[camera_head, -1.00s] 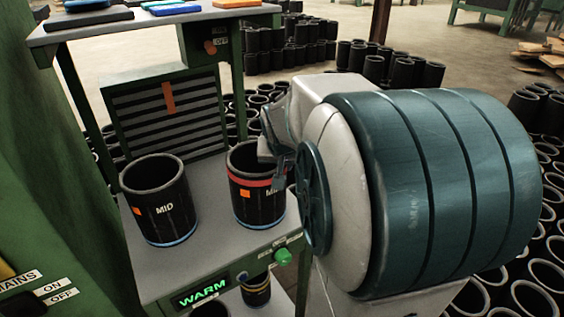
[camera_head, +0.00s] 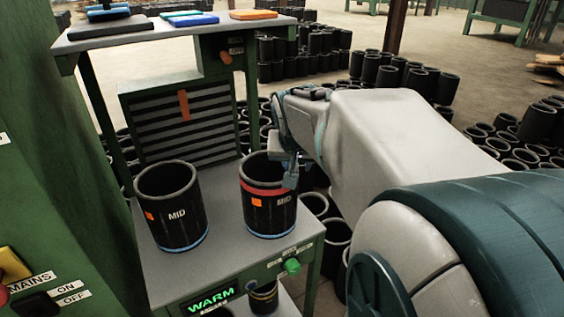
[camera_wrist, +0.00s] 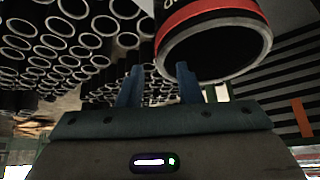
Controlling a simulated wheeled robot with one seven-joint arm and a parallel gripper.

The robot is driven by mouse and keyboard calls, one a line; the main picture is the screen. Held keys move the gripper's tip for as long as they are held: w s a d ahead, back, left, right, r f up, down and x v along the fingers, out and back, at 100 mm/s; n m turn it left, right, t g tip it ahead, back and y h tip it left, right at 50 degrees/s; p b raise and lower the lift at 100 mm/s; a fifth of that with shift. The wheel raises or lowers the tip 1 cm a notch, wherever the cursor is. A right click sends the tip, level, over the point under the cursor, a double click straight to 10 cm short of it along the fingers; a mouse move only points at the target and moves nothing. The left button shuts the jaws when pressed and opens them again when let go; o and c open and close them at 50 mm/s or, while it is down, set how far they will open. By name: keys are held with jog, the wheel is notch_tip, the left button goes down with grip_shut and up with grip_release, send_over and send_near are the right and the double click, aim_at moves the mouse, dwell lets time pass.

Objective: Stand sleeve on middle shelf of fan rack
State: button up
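A black sleeve with a red band and MID label (camera_head: 270,217) stands upright on the middle shelf (camera_head: 222,262) of the green rack, at its right side. My gripper (camera_head: 289,172) is at the right of this sleeve's top rim. In the wrist view the gripper (camera_wrist: 158,85) has its two fingers apart, with the sleeve (camera_wrist: 225,60) close by. One finger overlaps the sleeve's rim and the other is outside it. I cannot tell whether either finger touches it. The gap between the fingers looks empty of a grip.
Another black MID sleeve (camera_head: 171,208) without a red band stands to the left on the same shelf. A slatted vent panel (camera_head: 185,122) is behind. The upper shelf (camera_head: 150,28) holds flat coloured pads. Many sleeves (camera_head: 400,75) crowd the floor. A green WARM display (camera_head: 211,298) is in front.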

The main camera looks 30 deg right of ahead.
jog(key=v, duration=0.4)
jog(key=s+a+f+n+g+y, duration=0.3)
jog(key=s+a+f+n, duration=0.3)
jog(key=s+a+f, duration=0.5)
jog(key=a+f, duration=0.1)
jog(key=a, duration=0.2)
jog(key=shift+s+a+f+n+y, duration=0.15)
jog(key=shift+a+f+n+y, duration=0.05)
jog(key=shift+a+n+y, duration=0.1)
jog(key=shift+d, duration=0.1)
